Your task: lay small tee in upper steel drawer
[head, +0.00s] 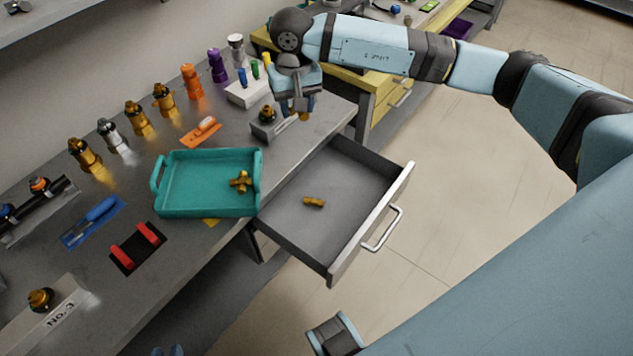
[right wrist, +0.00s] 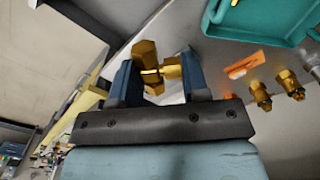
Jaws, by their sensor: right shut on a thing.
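My right gripper (head: 296,108) reaches in from the right over the far end of the steel bench. In the right wrist view it (right wrist: 158,80) is shut on a brass tee-shaped fitting (right wrist: 147,55); the fitting's lower part is partly hidden. The steel drawer (head: 300,236) is pulled out from the bench, its handle (head: 383,230) facing the aisle. A short brass piece (head: 313,202) lies on its floor. Another brass tee (head: 240,181) lies in the teal tray (head: 178,208). Only blue tips of my left gripper (head: 168,351) show at the bottom edge; its opening is unclear.
A block with a brass fitting (head: 267,114) stands near the bench edge below my right gripper. Several upright fittings line the back. An orange tool (head: 203,129), blue tool (head: 101,209) and red-handled item (head: 137,246) lie around the tray. The drawer has much bare floor.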

